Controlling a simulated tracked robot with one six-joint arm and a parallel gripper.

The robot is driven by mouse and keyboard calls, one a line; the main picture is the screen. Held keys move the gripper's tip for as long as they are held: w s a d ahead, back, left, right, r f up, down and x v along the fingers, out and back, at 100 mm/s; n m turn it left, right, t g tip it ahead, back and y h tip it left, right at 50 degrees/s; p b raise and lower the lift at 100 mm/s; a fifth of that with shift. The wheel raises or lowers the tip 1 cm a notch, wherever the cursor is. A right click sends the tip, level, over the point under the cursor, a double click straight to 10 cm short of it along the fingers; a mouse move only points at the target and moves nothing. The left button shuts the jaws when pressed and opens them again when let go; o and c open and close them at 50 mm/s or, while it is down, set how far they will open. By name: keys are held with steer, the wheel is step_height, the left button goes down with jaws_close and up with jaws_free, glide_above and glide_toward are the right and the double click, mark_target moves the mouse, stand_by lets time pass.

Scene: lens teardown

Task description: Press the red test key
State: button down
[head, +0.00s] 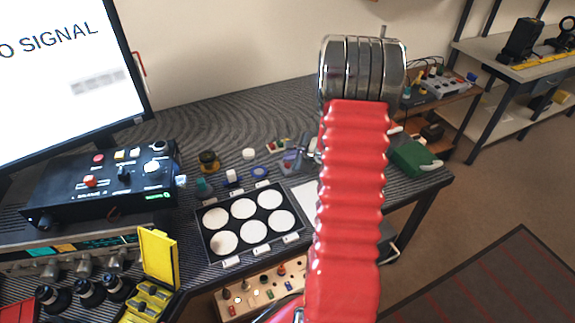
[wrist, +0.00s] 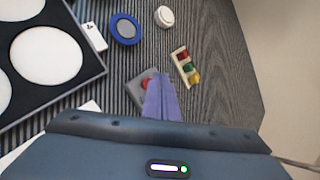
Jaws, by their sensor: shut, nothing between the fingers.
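A small grey box with a red round key (wrist: 147,84) lies on the dark ribbed bench in the wrist view. In the head view the grey box (head: 287,165) is small, just left of my red arm. My gripper (wrist: 159,77) is shut, with its purple-grey fingers together and nothing between them. Its tips appear right beside the red key and overlap its right part in the wrist view. I cannot tell whether they touch it. In the head view my arm hides most of the gripper.
A strip with red, green and yellow pieces (wrist: 186,67) lies just right of the box. A blue ring (wrist: 125,28) and a white cap (wrist: 163,16) lie beyond it. A black tray of white discs (head: 205,233) and a black console (head: 60,190) stand left.

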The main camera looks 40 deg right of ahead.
steer(key=shift+f, duration=0.8)
stand_by(1.5)
steer(key=shift+r, duration=0.85)
steer(key=shift+r, duration=0.1)
step_height(320, 180, up, 5)
steer(key=shift+f, duration=0.1)
stand_by(0.7)
stand_by(0.8)
